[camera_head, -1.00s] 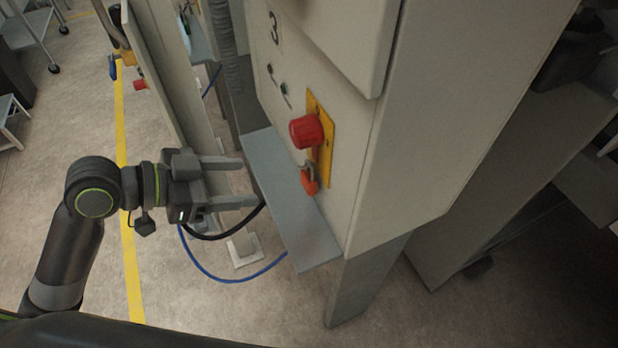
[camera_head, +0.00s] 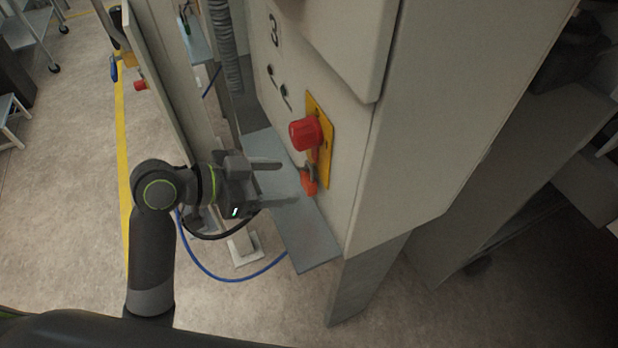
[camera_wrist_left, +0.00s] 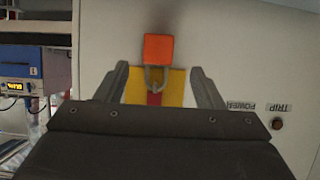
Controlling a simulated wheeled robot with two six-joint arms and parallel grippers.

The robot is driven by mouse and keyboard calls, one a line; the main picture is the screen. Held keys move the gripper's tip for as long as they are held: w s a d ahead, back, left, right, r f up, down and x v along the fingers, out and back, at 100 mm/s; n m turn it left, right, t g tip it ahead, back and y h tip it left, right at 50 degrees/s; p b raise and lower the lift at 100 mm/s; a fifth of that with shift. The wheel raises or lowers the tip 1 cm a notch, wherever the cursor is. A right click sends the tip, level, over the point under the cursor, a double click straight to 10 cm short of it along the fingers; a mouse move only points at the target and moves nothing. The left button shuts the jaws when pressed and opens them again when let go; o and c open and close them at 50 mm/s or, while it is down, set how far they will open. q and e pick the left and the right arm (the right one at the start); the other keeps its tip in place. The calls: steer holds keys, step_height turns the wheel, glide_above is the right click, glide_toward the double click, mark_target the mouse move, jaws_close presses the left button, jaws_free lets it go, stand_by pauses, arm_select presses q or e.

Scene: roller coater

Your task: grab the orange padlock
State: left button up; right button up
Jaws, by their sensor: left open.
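The orange padlock (camera_head: 308,183) hangs by its shackle below the red knob (camera_head: 305,133) on a yellow plate (camera_head: 327,170) on the cabinet front. In the left wrist view the padlock (camera_wrist_left: 158,48) shows as an orange square with a grey shackle over the yellow plate (camera_wrist_left: 172,84). My left gripper (camera_head: 282,182) is open and empty, just left of the padlock in the head view. In the wrist view its two fingers (camera_wrist_left: 158,88) stand on either side of the shackle and plate, apart from the padlock. My right gripper is not in view.
A grey shelf (camera_head: 312,245) juts from the cabinet (camera_head: 420,190) beneath the padlock and gripper. A blue cable (camera_head: 225,278) hangs at its left. Another panel (camera_head: 165,85) stands farther back, left. Open floor lies at left.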

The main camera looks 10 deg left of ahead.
mark_target(304, 179)
arm_select(q)
steer(key=shift+p+x, duration=0.5)
steer(key=shift+x, duration=0.4)
steer(key=shift+w+d+f+p, duration=0.1)
steer(key=shift+w+d+p, duration=0.25)
steer(key=shift+d, duration=0.55)
steer(key=shift+x, duration=0.85)
steer(key=shift+a+f, duration=0.1)
steer(key=shift+f, duration=0.05)
steer(key=shift+c, duration=0.3)
steer(key=c, duration=1.1)
steer(key=shift+o, duration=0.2)
